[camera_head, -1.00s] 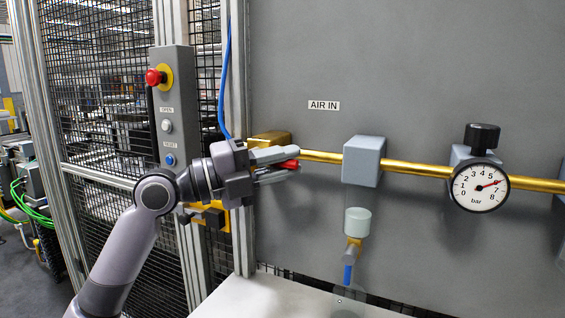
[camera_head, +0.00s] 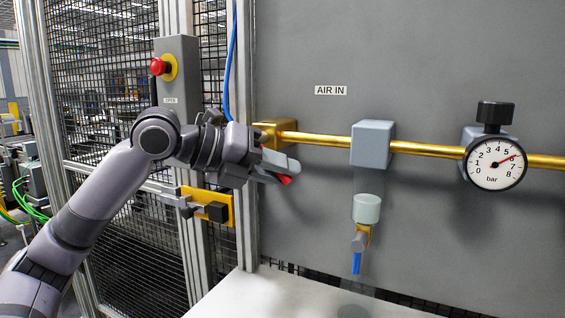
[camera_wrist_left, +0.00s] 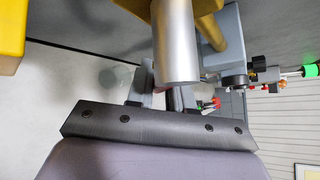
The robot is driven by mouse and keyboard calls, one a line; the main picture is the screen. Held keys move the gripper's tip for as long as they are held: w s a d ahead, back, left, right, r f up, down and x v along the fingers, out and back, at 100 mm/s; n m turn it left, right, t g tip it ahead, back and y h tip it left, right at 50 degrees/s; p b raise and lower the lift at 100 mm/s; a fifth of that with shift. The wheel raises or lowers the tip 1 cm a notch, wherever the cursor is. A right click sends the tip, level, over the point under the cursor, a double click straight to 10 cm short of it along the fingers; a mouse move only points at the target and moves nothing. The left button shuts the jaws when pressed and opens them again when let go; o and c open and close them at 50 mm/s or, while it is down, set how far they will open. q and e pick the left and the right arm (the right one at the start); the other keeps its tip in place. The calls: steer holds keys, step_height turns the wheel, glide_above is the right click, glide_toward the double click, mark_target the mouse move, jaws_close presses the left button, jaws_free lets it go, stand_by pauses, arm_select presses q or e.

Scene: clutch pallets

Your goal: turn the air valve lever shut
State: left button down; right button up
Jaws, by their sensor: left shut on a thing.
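The red valve lever (camera_head: 286,180) shows only as a small tip between the fingers of my left gripper (camera_head: 283,170). The gripper is shut on it, and the lever points down to the right, below the line of the pipe. My wrist partly hides the valve and most of the lever. The left wrist view shows the gripper fingers (camera_wrist_left: 160,92) near a silver cylinder (camera_wrist_left: 175,45). My right gripper is not in view.
A grey block (camera_head: 372,145), a filter bowl (camera_head: 366,209) with a blue tip and a pressure gauge (camera_head: 495,163) follow along the pipe. The gauge needle points near 6. A button post (camera_head: 176,85) and a yellow latch plate (camera_head: 222,205) stand close to my arm.

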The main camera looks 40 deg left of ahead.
arm_select(q)
steer(key=shift+s+a+f+m+g+y+p, duration=0.3)
steer(key=shift+a+m+g+y+p, duration=0.25)
steer(key=shift+a+m+y+p, duration=0.4)
steer(key=shift+s+a+f+m+g+y+p, duration=0.2)
steer(key=shift+a+f+m+g+y+p, duration=0.35)
steer(key=shift+y, duration=0.7)
steer(key=shift+s+a+f+m+g+y+p, duration=0.25)
steer(key=shift+a+m+g+y+p, duration=0.45)
steer(key=shift+y+p, duration=0.35)
steer(key=shift+a, duration=0.1)
steer(key=c, duration=1.1)
jaws_free()
